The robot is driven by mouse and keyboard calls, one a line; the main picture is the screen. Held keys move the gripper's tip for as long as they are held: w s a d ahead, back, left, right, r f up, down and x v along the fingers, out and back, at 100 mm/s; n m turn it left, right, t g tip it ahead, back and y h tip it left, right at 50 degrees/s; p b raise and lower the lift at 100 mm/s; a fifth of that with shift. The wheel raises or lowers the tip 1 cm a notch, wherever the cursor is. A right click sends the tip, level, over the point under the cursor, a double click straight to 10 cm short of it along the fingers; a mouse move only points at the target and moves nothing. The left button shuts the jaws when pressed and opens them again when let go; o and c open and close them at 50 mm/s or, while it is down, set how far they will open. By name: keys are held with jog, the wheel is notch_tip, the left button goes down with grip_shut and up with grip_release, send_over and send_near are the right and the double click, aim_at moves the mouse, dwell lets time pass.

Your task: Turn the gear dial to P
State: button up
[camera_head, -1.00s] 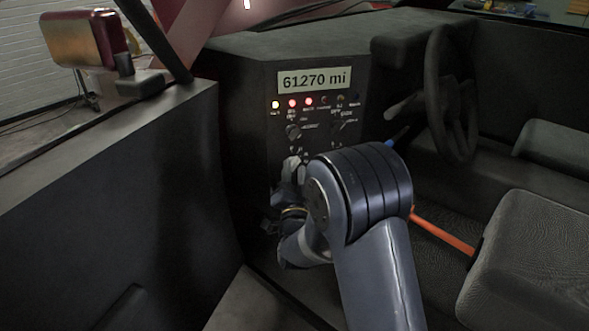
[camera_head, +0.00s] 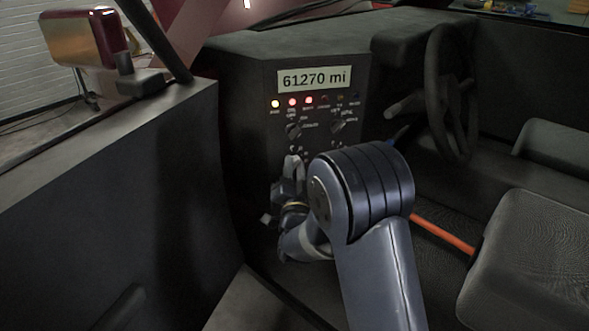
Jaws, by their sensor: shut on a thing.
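The dark control panel (camera_head: 262,140) stands at the centre of the dashboard. My gripper (camera_head: 293,167) is at its lower left part, shut on a knob there, which I take to be the gear dial. The fingers and wrist hide nearly all of that knob, so its pointer and its P mark cannot be read. Two other dark knobs show above the gripper, a left knob (camera_head: 294,130) and a right knob (camera_head: 338,127), both untouched. Their small labels are too blurred to read.
The open door (camera_head: 120,190) is close on the left. A steering wheel (camera_head: 452,95), an orange-red bar (camera_head: 442,234) and a seat (camera_head: 530,260) are on the right.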

jog(key=shift+f+b, duration=0.15)
jog(key=shift+b, duration=0.15)
jog(key=n+b, duration=0.1)
jog(key=b, duration=0.1)
jog(key=n+y+b, duration=0.1)
jog(key=n+b, duration=0.1)
jog(key=shift+d+f+n, duration=0.1)
jog(key=shift+f+n, duration=0.1)
jog(key=shift+n, duration=0.1)
jog(key=n+y+b, duration=0.1)
jog(key=n, duration=0.1)
jog(key=n+y+b, duration=0.1)
jog(key=n+b, duration=0.1)
jog(key=n+y+b, duration=0.2)
jog(key=shift+r, duration=0.25)
jog(key=shift+n, duration=0.3)
jog(key=o, duration=0.7)
jog(key=v, duration=1)
jog(key=shift+s+d, duration=0.2)
jog(key=shift+s, duration=0.15)
